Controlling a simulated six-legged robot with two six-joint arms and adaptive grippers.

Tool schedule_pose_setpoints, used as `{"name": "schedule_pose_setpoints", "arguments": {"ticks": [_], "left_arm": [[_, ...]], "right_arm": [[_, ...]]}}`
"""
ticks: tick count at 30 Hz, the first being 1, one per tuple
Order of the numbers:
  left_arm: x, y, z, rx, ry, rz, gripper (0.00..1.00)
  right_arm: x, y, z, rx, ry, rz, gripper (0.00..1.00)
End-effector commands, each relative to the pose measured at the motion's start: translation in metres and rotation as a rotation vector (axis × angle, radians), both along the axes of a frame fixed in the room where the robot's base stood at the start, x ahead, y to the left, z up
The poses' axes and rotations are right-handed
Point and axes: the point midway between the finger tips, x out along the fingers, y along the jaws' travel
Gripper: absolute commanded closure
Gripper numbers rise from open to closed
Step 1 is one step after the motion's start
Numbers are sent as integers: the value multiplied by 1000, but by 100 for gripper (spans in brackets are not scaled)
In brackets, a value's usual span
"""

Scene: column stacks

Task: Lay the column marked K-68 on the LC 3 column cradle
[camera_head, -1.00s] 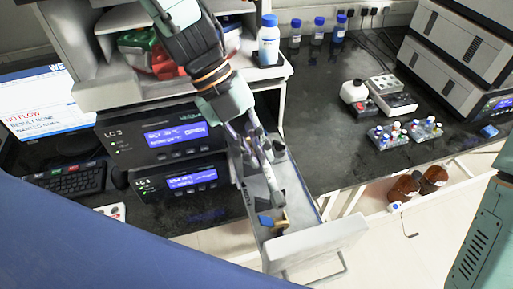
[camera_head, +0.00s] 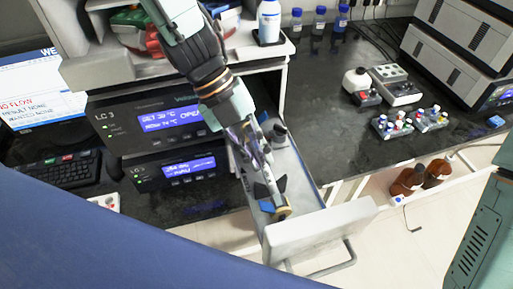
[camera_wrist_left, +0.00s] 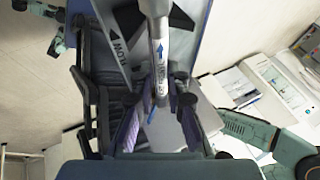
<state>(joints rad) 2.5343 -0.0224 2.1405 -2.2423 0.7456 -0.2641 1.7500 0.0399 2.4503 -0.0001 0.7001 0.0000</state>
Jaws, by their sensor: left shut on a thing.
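My left gripper (camera_head: 256,158) is shut on a slim metallic column (camera_head: 268,176) over the open LC 3 drawer. In the left wrist view the column (camera_wrist_left: 158,52) runs between the gripper's two purple fingers (camera_wrist_left: 160,108). Its white label shows a blue arrow; the marking is too small to read surely. The pulled-out LC 3 drawer (camera_head: 302,172) forms a long grey tray with dark cradle clips (camera_head: 278,133), one at the far end and one near the column's front end. I cannot tell whether the column touches the clips. My right gripper is out of view.
The LC 3 unit (camera_head: 150,118) with a lit display stands left of the drawer. The drawer front (camera_head: 318,230) has a bar handle. Brown bottles (camera_head: 408,182) stand lower right.

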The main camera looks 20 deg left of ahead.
Motion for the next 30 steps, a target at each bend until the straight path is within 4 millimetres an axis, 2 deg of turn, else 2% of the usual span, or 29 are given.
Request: {"name": "schedule_pose_setpoints", "arguments": {"ticks": [7,8,16,30], "left_arm": [[0,0,1,-1,0,-2,100],[0,0,1,-1,0,-2,83],[0,0,1,0,-1,-2,61],[0,0,1,1,-1,-2,59]], "right_arm": [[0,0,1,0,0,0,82],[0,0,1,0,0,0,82],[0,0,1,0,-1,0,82],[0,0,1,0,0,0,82]]}}
